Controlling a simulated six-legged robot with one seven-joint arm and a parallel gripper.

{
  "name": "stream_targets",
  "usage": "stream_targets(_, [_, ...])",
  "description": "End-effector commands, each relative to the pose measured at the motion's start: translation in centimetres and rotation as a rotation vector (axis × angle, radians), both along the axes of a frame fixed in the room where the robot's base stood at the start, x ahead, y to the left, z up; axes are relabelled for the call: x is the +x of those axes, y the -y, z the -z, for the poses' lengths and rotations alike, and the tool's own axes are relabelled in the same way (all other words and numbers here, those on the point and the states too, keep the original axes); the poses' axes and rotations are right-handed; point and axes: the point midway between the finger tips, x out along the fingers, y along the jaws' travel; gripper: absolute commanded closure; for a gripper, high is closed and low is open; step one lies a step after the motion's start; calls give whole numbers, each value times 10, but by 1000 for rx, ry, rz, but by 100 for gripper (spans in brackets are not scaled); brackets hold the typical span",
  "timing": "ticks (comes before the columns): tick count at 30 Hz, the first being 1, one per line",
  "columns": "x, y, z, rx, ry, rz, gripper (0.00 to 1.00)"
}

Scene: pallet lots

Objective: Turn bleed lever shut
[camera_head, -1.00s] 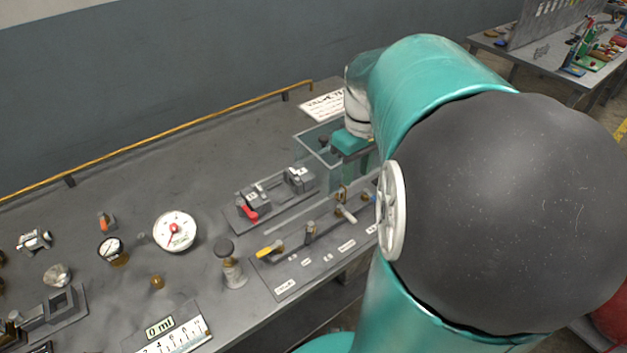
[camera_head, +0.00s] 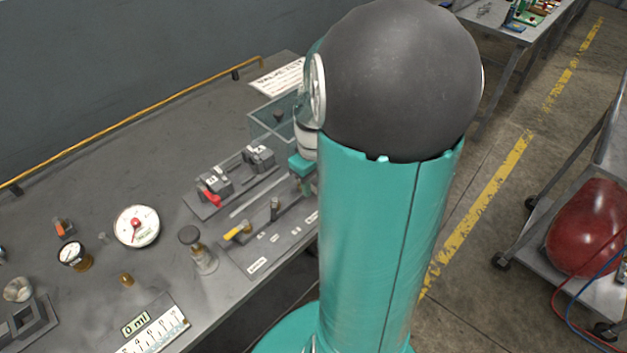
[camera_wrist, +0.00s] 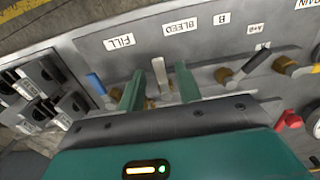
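In the wrist view the pale bleed lever (camera_wrist: 159,72) points up the picture toward the BLEED label (camera_wrist: 180,27). My gripper (camera_wrist: 158,80) is open, with one green finger on each side of this lever. A gap shows on both sides, so the fingers do not appear to grip it. The lever's base is partly hidden by the gripper body. In the head view my teal gripper (camera_head: 302,168) is low over the far end of the valve panel (camera_head: 257,266). The bleed lever is hidden there by my gripper and arm.
A blue lever (camera_wrist: 96,83) by the FILL label is close to the left finger. A black lever (camera_wrist: 254,62) and a red handle (camera_wrist: 289,120) lie to the right. Switch blocks (camera_wrist: 45,85) are at left. A clear-walled box (camera_head: 268,122) stands behind my gripper.

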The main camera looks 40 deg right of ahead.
Motion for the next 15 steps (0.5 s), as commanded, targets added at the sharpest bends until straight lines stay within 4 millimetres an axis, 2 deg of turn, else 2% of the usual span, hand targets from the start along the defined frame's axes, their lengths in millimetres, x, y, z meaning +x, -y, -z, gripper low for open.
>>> stream_targets(5, [0,0,0,0,0,0,66])
stream_targets(10, [0,0,0,0,0,0,99])
stream_targets(15, [0,0,0,0,0,1,100])
